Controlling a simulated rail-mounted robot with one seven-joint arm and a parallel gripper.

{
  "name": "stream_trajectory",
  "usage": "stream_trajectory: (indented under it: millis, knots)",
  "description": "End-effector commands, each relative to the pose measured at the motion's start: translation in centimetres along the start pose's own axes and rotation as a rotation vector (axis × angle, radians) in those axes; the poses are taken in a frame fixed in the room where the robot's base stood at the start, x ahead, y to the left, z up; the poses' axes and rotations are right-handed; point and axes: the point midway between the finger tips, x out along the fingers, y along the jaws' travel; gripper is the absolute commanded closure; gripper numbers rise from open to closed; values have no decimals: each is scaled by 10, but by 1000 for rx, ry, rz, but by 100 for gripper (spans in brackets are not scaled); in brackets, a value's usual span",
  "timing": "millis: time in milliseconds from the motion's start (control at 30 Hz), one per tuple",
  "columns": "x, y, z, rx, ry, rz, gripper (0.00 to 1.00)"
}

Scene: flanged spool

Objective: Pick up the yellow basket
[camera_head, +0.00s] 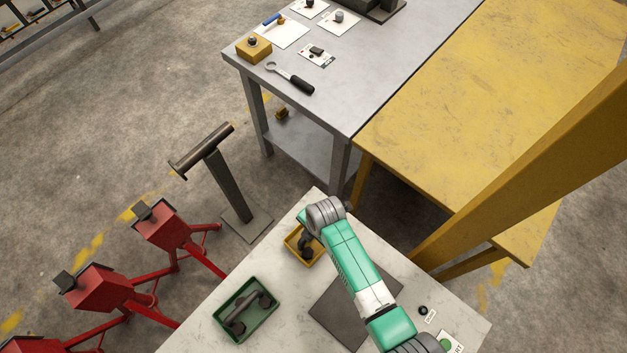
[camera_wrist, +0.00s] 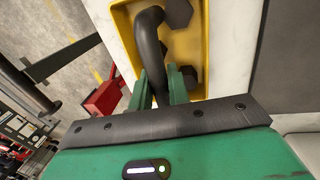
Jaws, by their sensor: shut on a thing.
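The yellow basket (camera_head: 290,241) is at the far edge of the light-topped table, partly hidden by my arm in the head view. In the wrist view the yellow basket (camera_wrist: 123,30) shows a dark curved handle (camera_wrist: 151,50) and dark hex-shaped pieces inside. My gripper (camera_wrist: 160,92) has its two green fingers on either side of the handle and is shut on it. In the head view my gripper is mostly hidden under the wrist. I cannot tell whether the basket is off the table.
A green basket (camera_head: 272,328) with a dark handle and dark pieces stands to the left on the table (camera_head: 205,325). A dark mat (camera_head: 325,309) lies to the right. A metal post stand (camera_head: 229,185) and red stands (camera_head: 163,228) are beyond the table's left side.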

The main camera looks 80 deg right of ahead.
Motion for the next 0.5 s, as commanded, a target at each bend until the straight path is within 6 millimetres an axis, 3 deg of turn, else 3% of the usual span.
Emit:
stream_trajectory:
  millis: [300, 500]
  knots:
    - [-34, 8, 0, -1, -1, 4, 100]
    - [-44, -31, -7, -1, 0, -1, 100]
